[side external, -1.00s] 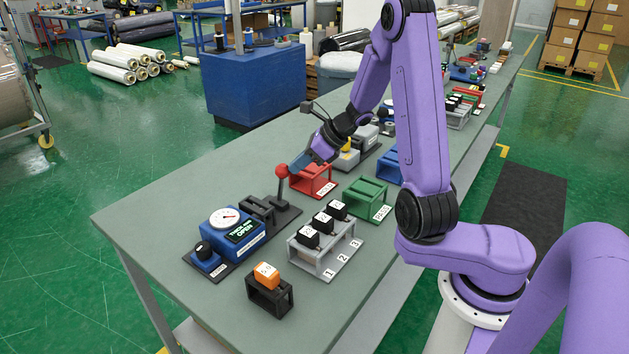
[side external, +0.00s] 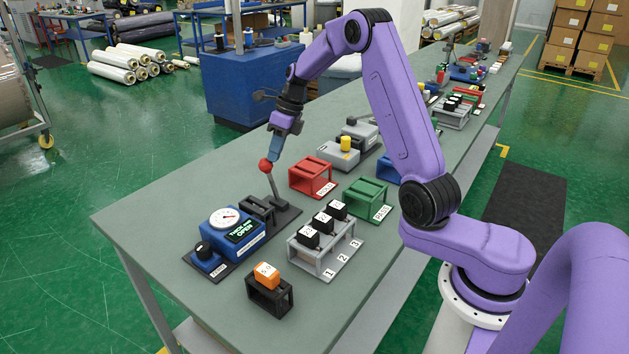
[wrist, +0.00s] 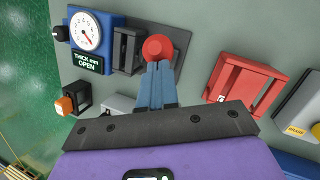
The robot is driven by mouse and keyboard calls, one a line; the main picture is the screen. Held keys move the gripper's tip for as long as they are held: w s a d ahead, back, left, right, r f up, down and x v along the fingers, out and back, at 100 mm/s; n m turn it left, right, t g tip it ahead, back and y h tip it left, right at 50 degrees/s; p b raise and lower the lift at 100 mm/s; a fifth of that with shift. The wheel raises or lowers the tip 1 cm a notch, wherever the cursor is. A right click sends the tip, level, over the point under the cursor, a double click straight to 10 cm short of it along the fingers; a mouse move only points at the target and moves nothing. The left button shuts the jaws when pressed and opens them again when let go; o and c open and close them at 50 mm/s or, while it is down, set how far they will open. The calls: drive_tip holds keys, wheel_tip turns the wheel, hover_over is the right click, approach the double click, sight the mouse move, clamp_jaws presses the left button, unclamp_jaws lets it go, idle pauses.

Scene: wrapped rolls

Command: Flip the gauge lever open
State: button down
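The blue thickness gauge (side external: 231,232) stands on a dark base plate at the front left of the bench. Its display reads "THICK mm OPEN", and its dial (wrist: 86,32) shows in the wrist view. The gauge lever (side external: 273,187) has a red ball knob (side external: 265,165) and leans to the left in the side view. My gripper (side external: 273,158) is at the knob, pointing down, on its right side. In the wrist view the blue fingers (wrist: 159,68) are together, with nothing seen between them, and their tips meet or nearly meet the knob (wrist: 158,48).
A red stand (side external: 313,177) and a green stand (side external: 366,198) are right of the lever. A grey rack (side external: 326,257) with black numbered blocks and a black holder (side external: 270,297) with an orange block are in front. The bench (side external: 160,208) is bare left of the gauge.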

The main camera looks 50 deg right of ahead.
drive_tip(key=shift+w+f+g, duration=0.15)
drive_tip(key=shift+w, duration=0.5)
drive_tip(key=shift+w+f+g, duration=0.15)
drive_tip(key=shift+w, duration=0.45)
drive_tip(key=s+v, duration=0.1)
drive_tip(key=v, duration=1.2)
drive_tip(key=shift+s+d+f, duration=0.2)
drive_tip(key=shift+d, duration=0.15)
